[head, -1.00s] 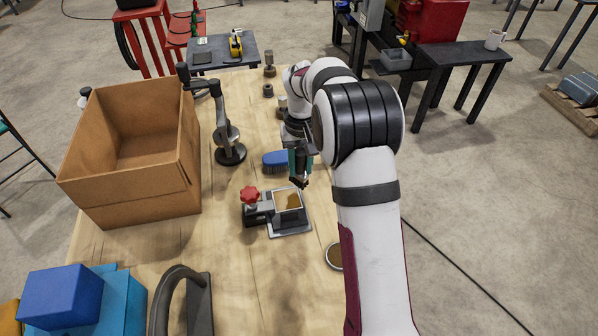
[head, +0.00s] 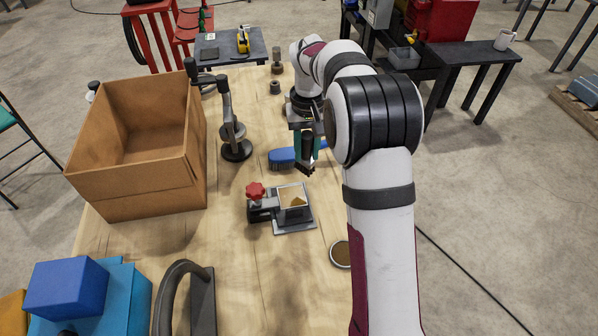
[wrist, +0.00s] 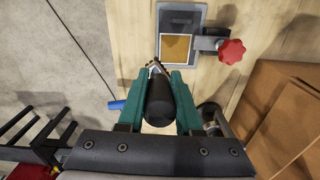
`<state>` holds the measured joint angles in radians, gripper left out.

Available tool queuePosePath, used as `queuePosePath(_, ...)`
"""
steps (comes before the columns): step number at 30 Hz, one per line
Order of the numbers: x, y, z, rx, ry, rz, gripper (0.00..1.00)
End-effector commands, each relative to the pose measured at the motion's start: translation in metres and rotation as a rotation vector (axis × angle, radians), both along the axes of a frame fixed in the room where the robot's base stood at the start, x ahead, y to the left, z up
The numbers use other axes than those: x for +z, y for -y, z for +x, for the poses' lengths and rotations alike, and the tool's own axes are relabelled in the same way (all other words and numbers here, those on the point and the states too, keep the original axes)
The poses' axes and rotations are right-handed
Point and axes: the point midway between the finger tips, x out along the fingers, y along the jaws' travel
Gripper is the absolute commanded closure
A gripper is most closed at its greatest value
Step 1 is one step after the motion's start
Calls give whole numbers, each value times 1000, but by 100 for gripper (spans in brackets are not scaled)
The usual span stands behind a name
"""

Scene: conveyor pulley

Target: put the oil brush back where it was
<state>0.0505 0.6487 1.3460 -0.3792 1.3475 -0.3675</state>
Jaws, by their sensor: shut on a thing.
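My gripper (head: 306,160) is shut on the oil brush (wrist: 159,100), a black cylinder with a small tip between the teal fingers. I hold it above the table, just beyond a clamp fixture (head: 262,215) with a red knob (wrist: 231,51). The fixture bears a plate with a tan patch (wrist: 176,48). A round dish (head: 341,254) with brown contents sits on the table nearer the front, partly hidden by my arm.
A blue brush (head: 283,158) lies just behind my gripper. A jointed stand (head: 236,150) and an open cardboard box (head: 140,185) stand at left. A curved dark handle (head: 190,290) is at the front. Wood between fixture and dish is clear.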

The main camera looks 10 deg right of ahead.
Motion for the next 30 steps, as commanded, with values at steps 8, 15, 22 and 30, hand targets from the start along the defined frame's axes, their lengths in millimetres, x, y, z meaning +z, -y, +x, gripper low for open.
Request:
queuePosePath(8,11,14,-48,204,-41,-2,100)
queuePosePath(15,18,34,-156,638,-122,-33,100)
queuePosePath(22,11,39,-220,890,-165,-68,100)
queuePosePath(30,-32,-25,-199,917,-174,-68,100)
